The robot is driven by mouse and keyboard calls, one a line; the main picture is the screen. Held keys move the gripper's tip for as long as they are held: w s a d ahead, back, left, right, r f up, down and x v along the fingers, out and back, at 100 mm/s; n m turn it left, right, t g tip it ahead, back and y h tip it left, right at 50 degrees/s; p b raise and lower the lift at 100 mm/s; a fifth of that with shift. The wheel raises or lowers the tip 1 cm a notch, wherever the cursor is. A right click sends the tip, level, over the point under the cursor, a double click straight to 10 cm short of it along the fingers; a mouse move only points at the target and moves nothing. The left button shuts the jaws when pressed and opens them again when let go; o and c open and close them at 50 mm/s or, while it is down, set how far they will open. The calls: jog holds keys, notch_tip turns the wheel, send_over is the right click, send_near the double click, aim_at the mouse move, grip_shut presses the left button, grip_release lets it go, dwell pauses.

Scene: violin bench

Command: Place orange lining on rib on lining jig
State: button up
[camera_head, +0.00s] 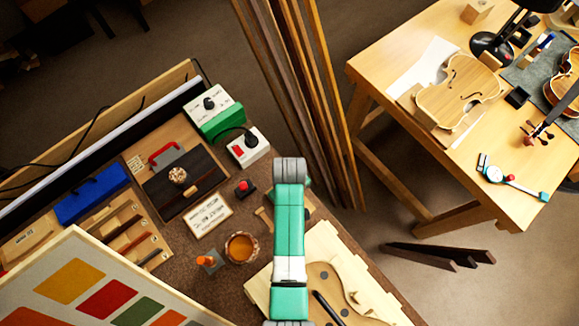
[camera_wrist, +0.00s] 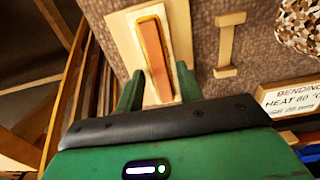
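In the wrist view an orange lining strip (camera_wrist: 153,48) lies lengthwise on a pale wooden board (camera_wrist: 125,35). My gripper (camera_wrist: 158,72) is over the near end of the strip. Its two green fingers stand apart on either side, with visible gaps to the strip. In the head view my arm hides most of this board and the strip. A pale board (camera_head: 262,291) with a brown violin-shaped piece (camera_head: 325,275) lies at the bench's front, partly behind my arm. I cannot tell for certain whether it is the lining jig, and the rib is not clear.
An I-shaped wooden piece (camera_wrist: 228,45) lies right of the strip's board, and a bending sign (camera_head: 208,213) farther off. A cup of amber liquid (camera_head: 241,247) and a red button (camera_head: 243,188) stand left of my arm. Tall wood strips (camera_head: 305,90) stand beyond the bench.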

notch_tip(320, 180, up, 12)
jog(key=p, duration=0.3)
jog(key=shift+r, duration=0.15)
jog(key=shift+r, duration=0.1)
